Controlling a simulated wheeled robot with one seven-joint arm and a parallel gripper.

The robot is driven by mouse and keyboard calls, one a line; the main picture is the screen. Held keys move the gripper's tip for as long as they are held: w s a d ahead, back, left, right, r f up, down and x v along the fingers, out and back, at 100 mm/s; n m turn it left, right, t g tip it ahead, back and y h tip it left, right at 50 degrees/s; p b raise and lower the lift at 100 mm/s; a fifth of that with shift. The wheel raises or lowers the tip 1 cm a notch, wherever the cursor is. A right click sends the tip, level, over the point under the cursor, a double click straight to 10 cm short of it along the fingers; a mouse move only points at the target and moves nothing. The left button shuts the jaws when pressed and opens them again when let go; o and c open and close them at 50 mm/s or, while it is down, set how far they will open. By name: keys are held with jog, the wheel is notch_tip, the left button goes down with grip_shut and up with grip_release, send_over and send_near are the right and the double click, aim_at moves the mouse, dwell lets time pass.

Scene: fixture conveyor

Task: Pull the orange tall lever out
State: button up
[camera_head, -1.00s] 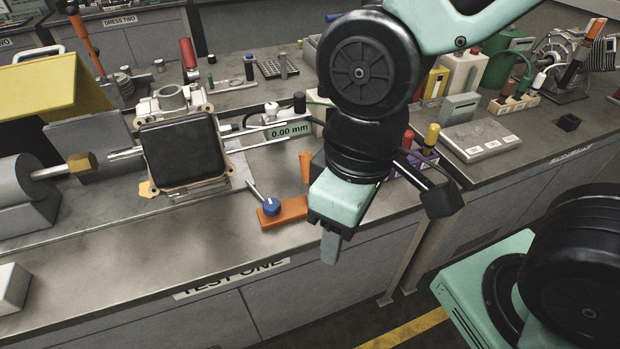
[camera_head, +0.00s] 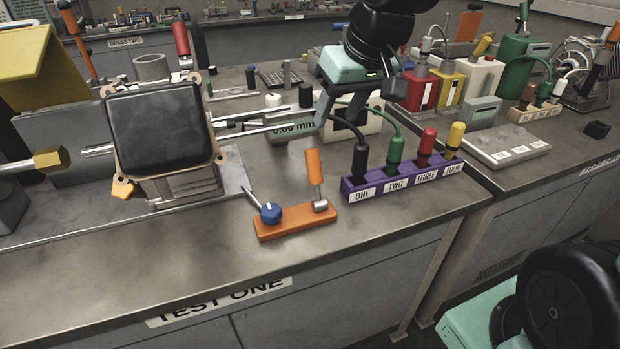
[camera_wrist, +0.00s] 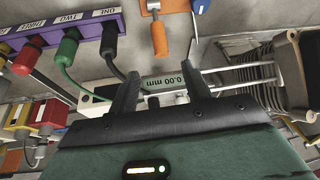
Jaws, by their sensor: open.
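The orange tall lever (camera_head: 315,174) stands nearly upright on an orange base (camera_head: 284,227) on the bench, beside a shorter lever with a blue knob (camera_head: 270,213). In the wrist view the orange lever (camera_wrist: 159,38) shows at the top centre, beyond the fingertips. My gripper (camera_head: 341,112) is behind and above the lever, over the display and cable area, apart from the lever. In the wrist view my gripper (camera_wrist: 160,88) has its two fingers spread with no object held between them.
A purple socket block (camera_head: 405,178) with black, green, red and yellow plugs stands right of the lever. A clamped dark box (camera_head: 165,130) with metal rods stands to the left. A display box (camera_head: 292,130) lies behind. The bench front is clear.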

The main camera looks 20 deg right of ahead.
aim_at(311, 169)
jog(key=b+x, duration=0.5)
jog(key=x, duration=1.2)
jog(key=shift+w+a+f, duration=0.1)
grip_shut()
